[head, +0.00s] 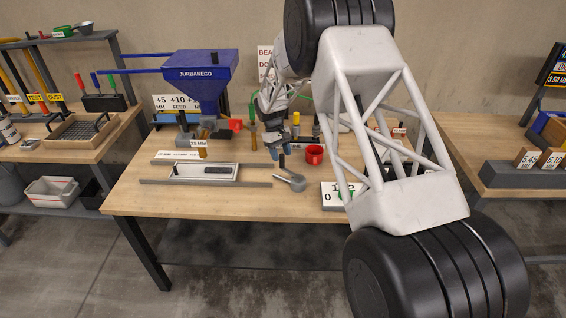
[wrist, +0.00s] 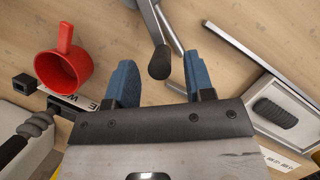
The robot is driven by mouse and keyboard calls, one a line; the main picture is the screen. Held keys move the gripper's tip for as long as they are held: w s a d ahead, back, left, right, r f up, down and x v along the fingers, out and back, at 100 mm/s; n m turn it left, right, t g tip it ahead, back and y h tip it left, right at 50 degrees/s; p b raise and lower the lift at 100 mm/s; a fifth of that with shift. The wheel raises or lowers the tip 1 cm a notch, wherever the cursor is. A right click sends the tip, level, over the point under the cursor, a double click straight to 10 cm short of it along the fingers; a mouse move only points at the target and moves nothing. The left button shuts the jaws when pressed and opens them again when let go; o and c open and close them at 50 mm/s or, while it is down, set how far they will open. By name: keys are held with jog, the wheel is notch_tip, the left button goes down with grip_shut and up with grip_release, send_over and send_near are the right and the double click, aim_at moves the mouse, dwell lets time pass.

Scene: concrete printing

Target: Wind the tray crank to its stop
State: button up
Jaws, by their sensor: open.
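The tray crank (head: 293,183) is a grey metal arm with an upright black knob (head: 282,161), on the table right of the tray. The light tray (head: 230,178) lies between two rails and holds a dark oblong pad; its corner also shows in the wrist view (wrist: 257,122). My gripper (head: 280,152) is open, its blue fingers pointing down above the knob. In the wrist view, the black knob (wrist: 160,64) appears in the gap between the fingertips (wrist: 160,75), with no visible contact. The crank's grey arm (wrist: 151,20) runs to the top edge there.
A red cup (head: 314,155) stands close to the right of my gripper, and left of the fingers in the wrist view (wrist: 60,70). A metal rail (wrist: 240,46) lies beyond the fingers. A blue hopper (head: 200,78) stands behind the tray. The table's front left is clear.

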aim_at(283, 168)
jog(key=shift+x, duration=1.95)
jog(key=shift+c, duration=0.4)
grip_shut()
